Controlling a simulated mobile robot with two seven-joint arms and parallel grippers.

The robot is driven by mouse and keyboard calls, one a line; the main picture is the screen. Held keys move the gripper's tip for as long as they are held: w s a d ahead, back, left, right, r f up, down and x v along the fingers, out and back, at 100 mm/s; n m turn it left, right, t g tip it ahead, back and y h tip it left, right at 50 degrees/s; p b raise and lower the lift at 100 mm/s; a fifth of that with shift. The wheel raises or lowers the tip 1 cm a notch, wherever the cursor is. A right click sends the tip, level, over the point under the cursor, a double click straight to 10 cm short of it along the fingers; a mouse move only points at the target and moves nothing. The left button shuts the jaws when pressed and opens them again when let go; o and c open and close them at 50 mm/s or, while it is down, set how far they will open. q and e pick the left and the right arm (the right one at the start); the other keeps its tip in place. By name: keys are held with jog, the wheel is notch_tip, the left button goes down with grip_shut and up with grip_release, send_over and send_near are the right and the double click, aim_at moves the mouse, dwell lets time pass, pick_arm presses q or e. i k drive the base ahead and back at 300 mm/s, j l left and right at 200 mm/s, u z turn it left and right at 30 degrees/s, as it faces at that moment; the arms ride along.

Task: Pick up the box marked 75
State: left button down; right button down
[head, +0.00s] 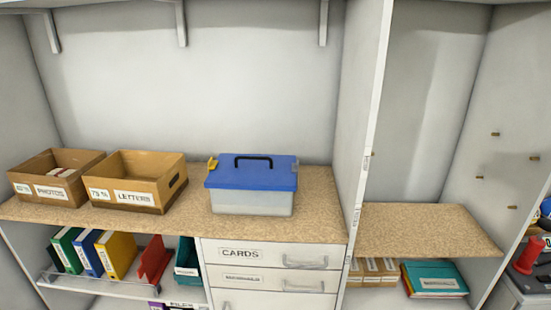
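Two brown cardboard boxes stand side by side on the left of the speckled shelf (322,222). The left one is the PHOTOS box (71,160), open at the top, with a small number label too blurred to read surely. The right one is the LETTERS box (168,166), open at the top, with a handle hole in its right side. Its small left label seems to start with a 7, but I cannot read it surely as 75. Neither of my grippers is in view.
A clear bin with a blue lid (252,173) and black handle stands right of the boxes. Below are colored binders (117,255) and a CARDS drawer (272,256). An upright panel (361,150) divides off a bare shelf (425,230) at right.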

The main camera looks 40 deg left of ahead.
aim_at(139, 179)
jog(key=u, duration=2.05)
